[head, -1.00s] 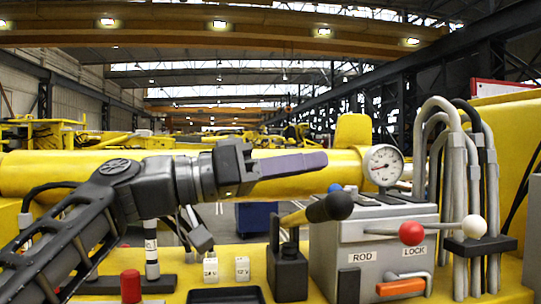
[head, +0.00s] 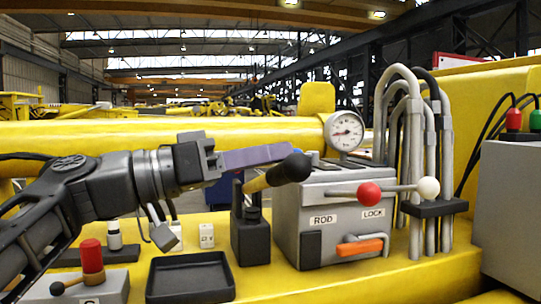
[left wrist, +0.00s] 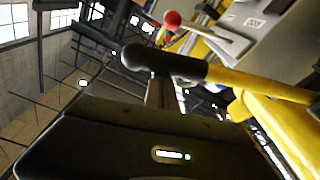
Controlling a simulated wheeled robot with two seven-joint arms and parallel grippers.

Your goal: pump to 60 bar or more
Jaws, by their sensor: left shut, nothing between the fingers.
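The pump lever (head: 255,184) is yellow with a black grip (head: 289,168). It rises to the right from a black pump body (head: 250,240). In the left wrist view the black grip (left wrist: 140,57) lies across the tip of my fingers. My left gripper (head: 288,152) is shut and empty, its purple-grey fingers just above the grip; whether they touch it I cannot tell. My right gripper is out of view.
On the valve block are a red-knobbed lever (head: 369,194), a white knob (head: 428,187) and an orange handle (head: 360,248). Grey hoses (head: 417,150) stand to the right. A black tray (head: 190,278) and a red-topped control (head: 92,257) are at the front left.

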